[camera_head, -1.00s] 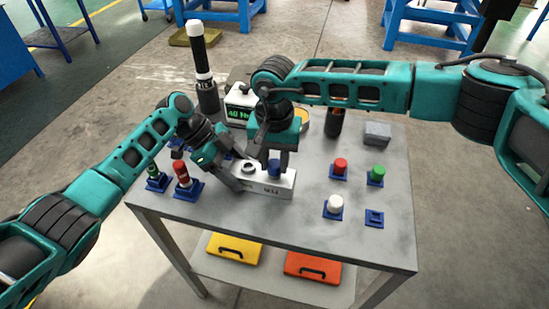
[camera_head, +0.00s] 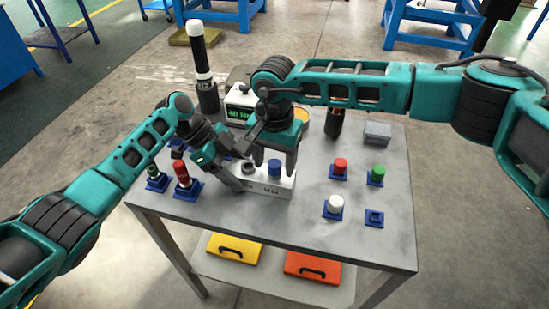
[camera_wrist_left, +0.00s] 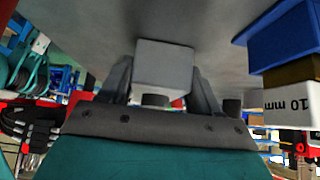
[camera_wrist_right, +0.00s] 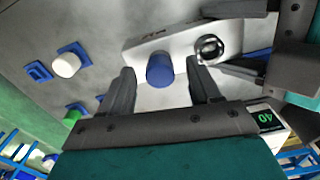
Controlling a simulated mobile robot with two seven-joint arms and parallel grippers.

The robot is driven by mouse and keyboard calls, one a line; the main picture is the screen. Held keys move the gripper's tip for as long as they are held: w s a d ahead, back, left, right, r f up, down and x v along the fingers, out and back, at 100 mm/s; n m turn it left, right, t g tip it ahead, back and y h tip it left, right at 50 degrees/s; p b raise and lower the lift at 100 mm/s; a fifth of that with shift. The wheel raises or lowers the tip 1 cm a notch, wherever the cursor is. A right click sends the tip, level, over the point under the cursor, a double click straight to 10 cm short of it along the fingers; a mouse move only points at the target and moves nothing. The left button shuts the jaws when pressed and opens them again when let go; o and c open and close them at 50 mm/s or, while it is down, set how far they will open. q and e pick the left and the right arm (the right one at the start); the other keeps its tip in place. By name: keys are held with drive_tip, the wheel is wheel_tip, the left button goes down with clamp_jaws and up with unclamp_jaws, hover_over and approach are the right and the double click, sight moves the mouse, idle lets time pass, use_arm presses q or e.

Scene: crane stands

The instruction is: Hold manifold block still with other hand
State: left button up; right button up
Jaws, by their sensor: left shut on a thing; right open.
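The white manifold block (camera_head: 262,183) lies on the grey table with two top ports. A blue plug (camera_head: 274,167) stands upright in its right port; the left port (camera_head: 249,167) is an open dark ring. My left gripper (camera_head: 240,181) is shut on the block's left end; the left wrist view shows the block (camera_wrist_left: 164,66) between its fingers. My right gripper (camera_head: 279,160) is open above the block. In the right wrist view, the blue plug (camera_wrist_right: 160,70) shows beyond and between the spread fingers (camera_wrist_right: 163,84), with gaps on both sides.
Red (camera_head: 340,165), green (camera_head: 376,173) and white (camera_head: 334,204) plugs stand in blue holders at right, near an empty blue holder (camera_head: 374,217). More plugs stand at left, including a red one (camera_head: 181,173). A green display unit (camera_head: 240,113) is behind. The front table strip is clear.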

drive_tip(key=shift+r, duration=2.5)
wheel_tip(320, 180, up, 12)
use_arm(q)
drive_tip(key=o, duration=1.3)
